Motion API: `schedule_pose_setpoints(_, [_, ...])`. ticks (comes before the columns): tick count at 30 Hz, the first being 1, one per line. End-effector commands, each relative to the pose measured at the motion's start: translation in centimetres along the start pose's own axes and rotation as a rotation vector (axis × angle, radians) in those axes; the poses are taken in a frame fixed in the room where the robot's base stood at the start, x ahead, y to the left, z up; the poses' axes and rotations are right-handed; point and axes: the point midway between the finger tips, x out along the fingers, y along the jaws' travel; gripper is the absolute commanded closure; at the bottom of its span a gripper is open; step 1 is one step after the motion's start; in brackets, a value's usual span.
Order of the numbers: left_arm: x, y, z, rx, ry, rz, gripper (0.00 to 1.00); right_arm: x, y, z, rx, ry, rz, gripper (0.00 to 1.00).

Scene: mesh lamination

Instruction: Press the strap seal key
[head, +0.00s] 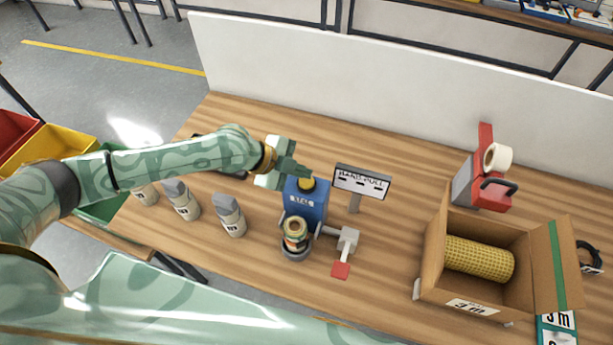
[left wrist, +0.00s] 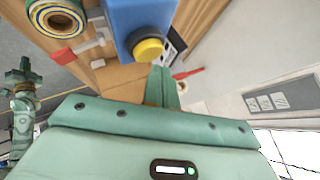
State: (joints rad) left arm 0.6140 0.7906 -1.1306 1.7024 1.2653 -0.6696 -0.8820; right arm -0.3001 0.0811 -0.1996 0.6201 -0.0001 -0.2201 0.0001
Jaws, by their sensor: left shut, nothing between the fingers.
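A blue machine (head: 305,207) stands on the wooden table, with a yellow round button (head: 307,184) on its top. The blue body (left wrist: 138,18) and the yellow button (left wrist: 149,49) also show large in the left wrist view. My left gripper (head: 303,171) is shut and empty, with its fingertips right at the button in the head view. In the left wrist view the shut fingertips (left wrist: 161,70) lie just beside the button; I cannot tell whether they touch it. Part of my right arm, with what looks like its gripper (left wrist: 22,74), shows small at the left edge there.
A small sign (head: 361,182) stands behind the machine, and a roll (head: 295,232) and a red-tipped lever (head: 341,270) are at its front. Several grey bottles (head: 230,216) stand left. An open carton (head: 437,265) holds a yellow mesh roll (head: 478,259). A red tape dispenser (head: 487,190) stands behind it.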

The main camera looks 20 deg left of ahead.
Motion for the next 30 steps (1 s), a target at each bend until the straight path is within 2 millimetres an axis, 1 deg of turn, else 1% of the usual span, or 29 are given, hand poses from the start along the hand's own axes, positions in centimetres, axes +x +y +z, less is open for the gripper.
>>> schedule_pose_setpoints(11, [-0.2, -0.1, -0.1, 0.0, 0.0, 0.0, 1.0, -0.2, 0.0, -0.1, 0.0, 0.0, 0.0, 1.0])
schedule_pose_setpoints(14, [-0.6, -0.5, -0.4, 0.0, 0.0, -0.001, 1.0, -0.8, 0.0, -0.1, 0.0, 0.001, -0.001, 1.0])
schedule_pose_setpoints(25, [-3.2, -2.4, -2.4, 0.0, 0.001, -0.001, 1.0, -4.2, 0.1, -0.7, 0.0, 0.004, -0.001, 1.0])
schedule_pose_setpoints(27, [-3.6, -2.6, -2.6, 0.0, 0.001, -0.001, 1.0, -4.6, 0.1, -0.7, 0.0, 0.005, -0.001, 1.0])
schedule_pose_setpoints(30, [-3.7, -2.7, -2.7, 0.0, 0.001, 0.0, 1.0, -4.7, 0.1, -0.7, 0.0, 0.005, -0.001, 1.0])
